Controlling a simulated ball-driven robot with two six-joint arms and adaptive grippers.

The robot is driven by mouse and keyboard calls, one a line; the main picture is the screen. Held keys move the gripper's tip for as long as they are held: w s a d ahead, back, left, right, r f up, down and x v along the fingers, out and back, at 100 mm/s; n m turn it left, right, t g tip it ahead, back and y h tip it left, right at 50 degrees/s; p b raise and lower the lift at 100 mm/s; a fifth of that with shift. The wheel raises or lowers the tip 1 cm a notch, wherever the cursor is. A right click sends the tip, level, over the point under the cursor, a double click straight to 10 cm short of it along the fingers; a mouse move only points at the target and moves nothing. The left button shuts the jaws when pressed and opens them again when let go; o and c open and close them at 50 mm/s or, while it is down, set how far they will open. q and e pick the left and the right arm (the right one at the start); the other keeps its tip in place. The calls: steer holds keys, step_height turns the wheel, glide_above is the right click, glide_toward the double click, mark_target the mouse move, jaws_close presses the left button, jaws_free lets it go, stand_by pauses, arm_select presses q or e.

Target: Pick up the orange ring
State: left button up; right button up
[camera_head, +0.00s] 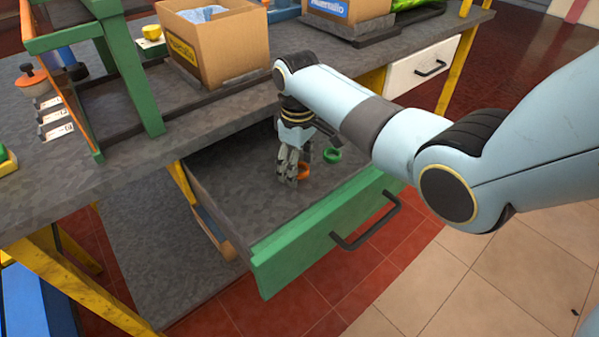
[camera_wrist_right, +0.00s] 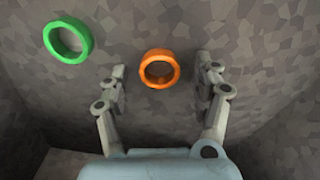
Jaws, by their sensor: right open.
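The orange ring (camera_head: 304,171) lies on the floor of the open drawer, partly hidden behind my right gripper (camera_head: 288,178). In the right wrist view the orange ring (camera_wrist_right: 144,69) shows whole, between and just ahead of the open fingertips of my right gripper (camera_wrist_right: 160,78). The fingers stand on either side of it with gaps, and it is not gripped. A green ring (camera_head: 332,155) lies near it in the drawer; it also shows in the right wrist view (camera_wrist_right: 49,40), up and left of the orange ring. My left gripper does not show.
The green drawer front (camera_head: 320,235) with its dark handle (camera_head: 366,226) stands pulled out below the worktable. The drawer's grey side walls and the tabletop edge surround the gripper. A cardboard box (camera_head: 225,50) and a green frame (camera_head: 128,75) stand on the table above.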

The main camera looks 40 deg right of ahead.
steer(key=c, duration=0.9)
steer(key=shift+r, duration=0.15)
